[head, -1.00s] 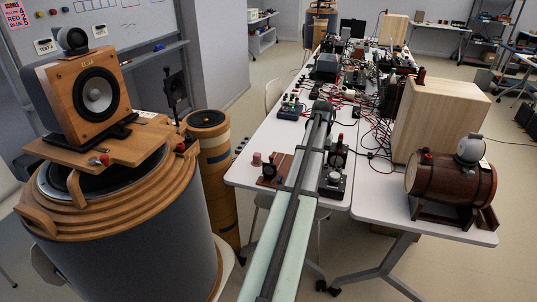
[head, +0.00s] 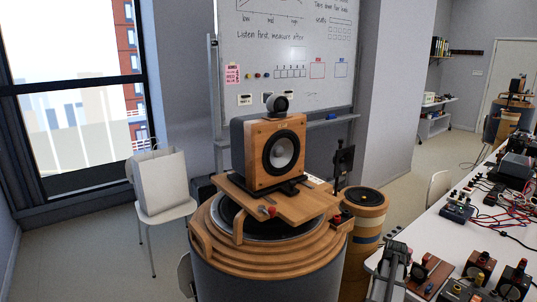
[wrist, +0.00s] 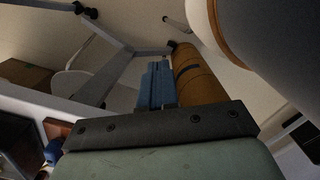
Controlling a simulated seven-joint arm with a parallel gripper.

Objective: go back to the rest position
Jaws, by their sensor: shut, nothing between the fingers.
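My gripper (wrist: 157,85) shows in the wrist view as two blue fingers side by side, shut with nothing between them. They extend from a dark bar with bolts. A tan cylinder (wrist: 195,75) stands just to the right of the fingers in that view. In the head view a grey and black piece (head: 394,264) sits by the near left corner of the white table; it looks like the end of my arm, but its fingers cannot be made out there.
A wooden speaker (head: 259,150) stands on a large round drum (head: 225,254). A tan column (head: 365,218) stands between drum and table. The white table (head: 415,232) carries several devices and cables. A white chair (head: 166,213) holds a bag by the window.

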